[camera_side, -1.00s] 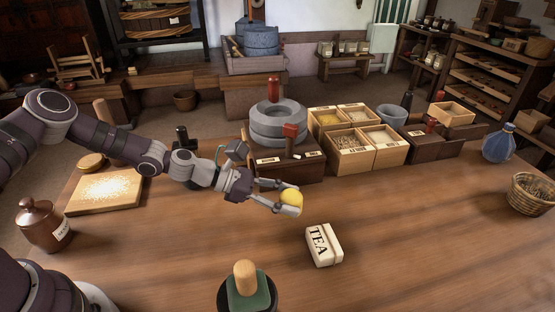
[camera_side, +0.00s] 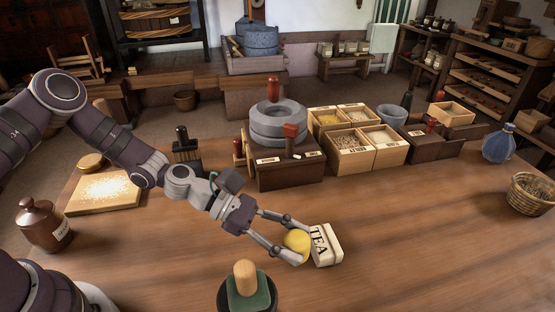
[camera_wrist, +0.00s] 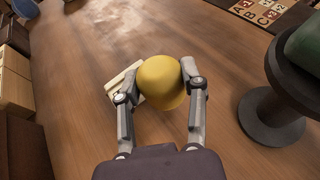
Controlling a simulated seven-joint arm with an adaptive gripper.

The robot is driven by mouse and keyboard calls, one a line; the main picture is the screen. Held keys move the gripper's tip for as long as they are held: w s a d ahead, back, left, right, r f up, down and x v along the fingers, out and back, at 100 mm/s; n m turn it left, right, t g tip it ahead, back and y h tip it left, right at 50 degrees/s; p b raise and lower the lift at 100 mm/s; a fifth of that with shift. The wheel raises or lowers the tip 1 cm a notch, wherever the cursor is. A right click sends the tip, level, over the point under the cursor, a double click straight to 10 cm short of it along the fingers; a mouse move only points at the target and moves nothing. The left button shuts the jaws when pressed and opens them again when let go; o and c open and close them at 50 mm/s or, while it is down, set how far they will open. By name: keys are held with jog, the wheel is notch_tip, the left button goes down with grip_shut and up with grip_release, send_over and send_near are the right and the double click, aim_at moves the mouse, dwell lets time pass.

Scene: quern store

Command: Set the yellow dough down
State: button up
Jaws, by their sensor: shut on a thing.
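The yellow dough (camera_side: 296,241) is a smooth rounded lump. My gripper (camera_side: 297,244) is shut on it, with one finger on each side. In the side view it is low over the front middle of the table, right beside the left end of the white TEA packet (camera_side: 328,246). I cannot tell whether the dough touches the packet or the table. In the wrist view the dough (camera_wrist: 163,82) sits between my fingertips and hides part of the packet (camera_wrist: 122,84).
A dark pedestal with a green top and wooden knob (camera_side: 247,285) stands at the front. The stone quern (camera_side: 280,124) and grain boxes (camera_side: 352,153) stand behind. A floured board (camera_side: 104,193) lies left, a wicker basket (camera_side: 531,194) right. The table right of the packet is clear.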

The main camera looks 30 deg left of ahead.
jog(key=shift+m+g, duration=0.7)
jog(key=shift+g, duration=0.2)
jog(key=d+r, duration=0.1)
jog(key=d, duration=0.4)
jog(key=d+r, duration=0.2)
jog(key=d, duration=0.3)
jog(key=s+d+r, duration=0.1)
jog(key=d+r, duration=0.1)
jog(key=d, duration=0.3)
jog(key=shift+r, duration=0.25)
notch_tip(320, 180, down, 10)
jog(key=shift+r, duration=0.25)
jog(key=shift+s+f, duration=0.1)
jog(key=shift+f, duration=0.05)
jog(key=o, duration=1.2)
jog(key=shift+c, duration=0.2)
jog(key=shift+r, duration=0.2)
jog(key=v, duration=1.2)
jog(key=shift+f, duration=0.15)
